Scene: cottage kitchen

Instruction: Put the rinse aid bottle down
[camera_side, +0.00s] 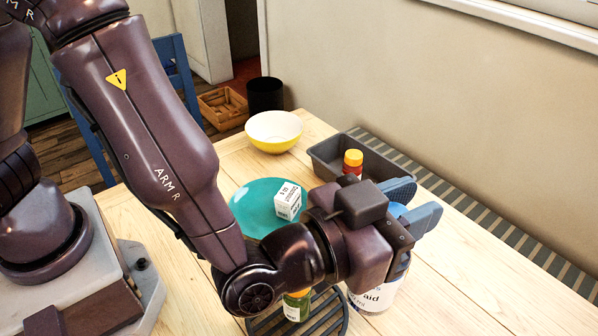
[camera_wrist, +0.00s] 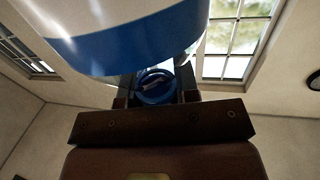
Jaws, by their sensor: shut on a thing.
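The rinse aid bottle (camera_side: 378,297) shows in the side view below my gripper (camera_side: 424,197). It is pale with a label reading "aid" and looks upright; my wrist hides much of its upper part. The blue-grey fingers are shut on its blue top, which shows between them. In the wrist view, the bottle's white and blue body (camera_wrist: 125,45) fills the top, and its blue cap (camera_wrist: 154,88) sits between the fingers. The bottle's base is close to the wooden table (camera_side: 455,285); I cannot tell whether it touches.
A dark slatted rack (camera_side: 331,316) holding a jar with a yellow lid (camera_side: 297,305) is left of the bottle. Table right is clear.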

